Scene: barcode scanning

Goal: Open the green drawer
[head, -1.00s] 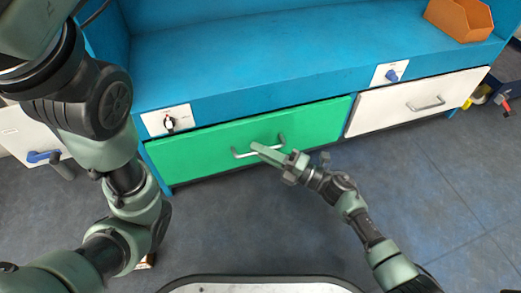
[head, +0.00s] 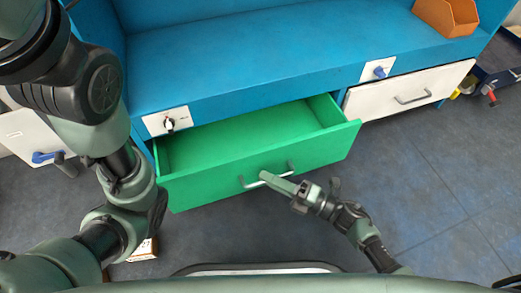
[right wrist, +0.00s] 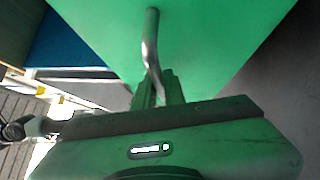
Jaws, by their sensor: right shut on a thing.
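The green drawer (head: 215,186) is pulled well out of the blue workbench in the head view, and its empty inside (head: 240,137) shows. Its metal handle (head: 250,183) is on the front. My right gripper (head: 267,177) is shut on the handle. In the right wrist view the handle (right wrist: 151,40) runs down between the fingers (right wrist: 157,90), against the green front (right wrist: 215,45). My left arm stands at the left of the head view; its gripper is out of the picture.
The blue workbench (head: 250,50) has a white drawer (head: 405,92) at the right, shut. An orange bin (head: 447,16) stands on the bench. Grey floor (head: 420,190) is clear at the right.

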